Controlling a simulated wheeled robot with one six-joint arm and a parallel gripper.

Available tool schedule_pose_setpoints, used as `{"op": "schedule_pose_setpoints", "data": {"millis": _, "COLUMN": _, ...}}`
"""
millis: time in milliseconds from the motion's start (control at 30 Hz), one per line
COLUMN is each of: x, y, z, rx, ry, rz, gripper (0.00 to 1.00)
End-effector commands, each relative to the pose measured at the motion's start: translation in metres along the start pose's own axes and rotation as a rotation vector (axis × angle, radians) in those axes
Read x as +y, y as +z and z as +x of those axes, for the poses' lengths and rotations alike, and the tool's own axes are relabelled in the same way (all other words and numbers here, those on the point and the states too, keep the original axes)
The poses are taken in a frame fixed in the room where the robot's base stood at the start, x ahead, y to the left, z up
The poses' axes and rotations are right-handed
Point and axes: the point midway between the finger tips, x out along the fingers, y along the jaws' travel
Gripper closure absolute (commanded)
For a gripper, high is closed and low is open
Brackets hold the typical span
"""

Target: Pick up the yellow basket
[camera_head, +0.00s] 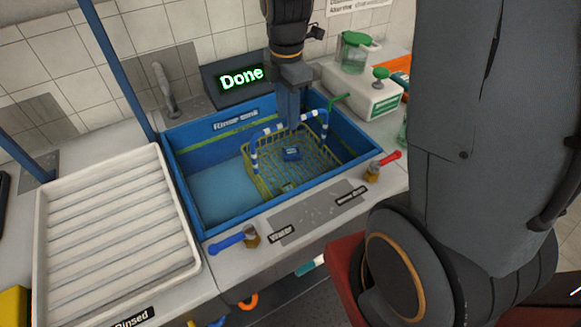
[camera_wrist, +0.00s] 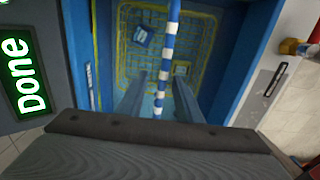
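The yellow wire basket (camera_head: 262,182) sits in the right part of the blue rinse sink (camera_head: 188,190). Its blue-and-white striped handle (camera_head: 254,150) arches up over it. My gripper (camera_head: 291,112) points down from above at the middle of the handle. In the wrist view, the two fingers of my gripper (camera_wrist: 158,78) are apart, with the striped handle (camera_wrist: 168,50) running between them. Gaps show between handle and fingers. The basket (camera_wrist: 196,42) is below the fingers, holding a blue item (camera_wrist: 144,36) and a smaller item (camera_wrist: 181,70).
A white ribbed tray (camera_head: 115,235) lies left of the sink. A sign reading "Done" (camera_head: 241,78) stands behind it. A white box with a green knob (camera_head: 362,97) is at the right. A blue-handled valve (camera_head: 232,240) and red-handled valve (camera_head: 383,163) are at the front.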

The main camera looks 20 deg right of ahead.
Motion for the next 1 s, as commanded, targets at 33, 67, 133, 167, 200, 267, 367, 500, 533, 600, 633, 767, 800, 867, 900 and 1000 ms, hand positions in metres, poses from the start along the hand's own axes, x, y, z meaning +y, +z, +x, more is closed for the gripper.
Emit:
{"op": "schedule_pose_setpoints", "data": {"millis": 33, "x": -0.001, "y": 0.000, "z": 0.005, "rx": 0.001, "ry": -0.003, "rz": 0.000, "gripper": 0.68}}
{"op": "schedule_pose_setpoints", "data": {"millis": 67, "x": -0.001, "y": 0.000, "z": 0.008, "rx": 0.001, "ry": -0.003, "rz": 0.000, "gripper": 0.68}}
{"op": "schedule_pose_setpoints", "data": {"millis": 133, "x": -0.001, "y": 0.000, "z": 0.015, "rx": 0.001, "ry": -0.003, "rz": 0.000, "gripper": 0.68}}
{"op": "schedule_pose_setpoints", "data": {"millis": 167, "x": -0.002, "y": 0.001, "z": 0.018, "rx": 0.001, "ry": -0.003, "rz": 0.000, "gripper": 0.68}}
{"op": "schedule_pose_setpoints", "data": {"millis": 200, "x": -0.002, "y": 0.001, "z": 0.020, "rx": 0.001, "ry": -0.003, "rz": 0.000, "gripper": 0.68}}
{"op": "schedule_pose_setpoints", "data": {"millis": 267, "x": -0.003, "y": 0.003, "z": 0.026, "rx": 0.001, "ry": -0.003, "rz": 0.001, "gripper": 0.68}}
{"op": "schedule_pose_setpoints", "data": {"millis": 367, "x": -0.006, "y": 0.007, "z": 0.038, "rx": 0.001, "ry": -0.005, "rz": 0.002, "gripper": 0.68}}
{"op": "schedule_pose_setpoints", "data": {"millis": 500, "x": -0.006, "y": 0.009, "z": 0.056, "rx": 0.001, "ry": -0.003, "rz": 0.002, "gripper": 0.68}}
{"op": "schedule_pose_setpoints", "data": {"millis": 533, "x": -0.006, "y": 0.009, "z": 0.059, "rx": 0.001, "ry": -0.003, "rz": 0.002, "gripper": 0.68}}
{"op": "schedule_pose_setpoints", "data": {"millis": 600, "x": -0.006, "y": 0.009, "z": 0.065, "rx": 0.000, "ry": -0.002, "rz": 0.002, "gripper": 0.68}}
{"op": "schedule_pose_setpoints", "data": {"millis": 633, "x": -0.006, "y": 0.010, "z": 0.066, "rx": 0.000, "ry": -0.001, "rz": 0.002, "gripper": 0.68}}
{"op": "schedule_pose_setpoints", "data": {"millis": 767, "x": -0.006, "y": 0.010, "z": 0.070, "rx": 0.000, "ry": 0.000, "rz": 0.003, "gripper": 0.68}}
{"op": "schedule_pose_setpoints", "data": {"millis": 800, "x": -0.006, "y": 0.010, "z": 0.070, "rx": 0.000, "ry": 0.000, "rz": 0.003, "gripper": 0.68}}
{"op": "schedule_pose_setpoints", "data": {"millis": 867, "x": -0.005, "y": 0.010, "z": 0.069, "rx": 0.000, "ry": 0.000, "rz": 0.003, "gripper": 0.68}}
{"op": "schedule_pose_setpoints", "data": {"millis": 900, "x": -0.005, "y": 0.010, "z": 0.069, "rx": 0.000, "ry": 0.000, "rz": 0.003, "gripper": 0.68}}
{"op": "schedule_pose_setpoints", "data": {"millis": 1000, "x": -0.005, "y": 0.010, "z": 0.069, "rx": 0.000, "ry": 0.000, "rz": 0.003, "gripper": 0.82}}
